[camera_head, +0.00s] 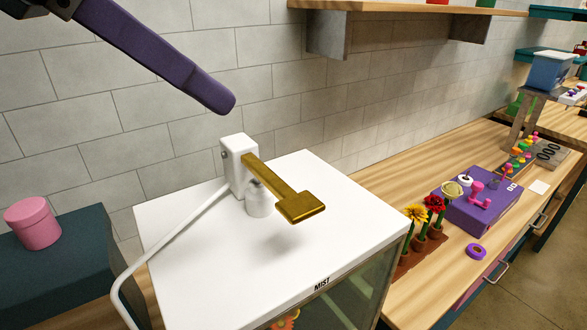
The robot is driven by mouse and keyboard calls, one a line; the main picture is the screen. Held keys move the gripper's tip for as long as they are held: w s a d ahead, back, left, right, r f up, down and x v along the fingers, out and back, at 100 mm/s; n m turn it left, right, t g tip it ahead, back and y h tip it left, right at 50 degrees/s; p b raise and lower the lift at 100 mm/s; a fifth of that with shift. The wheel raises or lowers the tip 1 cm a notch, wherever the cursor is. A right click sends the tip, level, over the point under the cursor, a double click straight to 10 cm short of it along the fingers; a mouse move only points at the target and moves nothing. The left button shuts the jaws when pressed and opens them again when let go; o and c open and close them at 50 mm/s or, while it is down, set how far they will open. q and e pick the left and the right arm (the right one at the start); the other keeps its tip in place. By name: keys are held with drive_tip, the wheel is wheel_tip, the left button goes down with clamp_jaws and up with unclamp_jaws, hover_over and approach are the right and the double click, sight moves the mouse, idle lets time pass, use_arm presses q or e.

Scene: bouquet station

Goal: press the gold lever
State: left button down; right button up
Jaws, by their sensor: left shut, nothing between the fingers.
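The gold lever (283,189) has a flat paddle end and sticks out from a white post on top of a white box (185,245) marked MIST. A small white nozzle (259,200) stands under the lever. The lever looks about level, with its paddle above the box top. My left gripper (222,101) comes in from the upper left. Its purple fingers are shut and empty. The fingertips are above and to the left of the lever's post, apart from the lever. My right gripper is not in the view.
A white hose curves down the box's left side. A pink pot (33,222) sits on a dark teal block (60,262) at left. A wooden counter at right holds flowers (414,214) and a purple box (478,207). A wooden shelf (420,7) hangs above.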

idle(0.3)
use_arm(q)
drive_tip(key=p, duration=0.4)
hover_over(310, 199)
drive_tip(key=s+a, duration=0.2)
drive_tip(key=f, duration=0.6)
drive_tip(key=shift+w+f, duration=0.2)
drive_tip(key=shift+f, duration=0.15)
wheel_tip(310, 199, down, 4)
drive_tip(key=shift+a+r+p, duration=0.1)
drive_tip(key=shift+r+p, duration=0.15)
drive_tip(key=shift+p, duration=0.6)
drive_tip(key=shift+f, duration=0.4)
drive_tip(key=shift+f, duration=0.1)
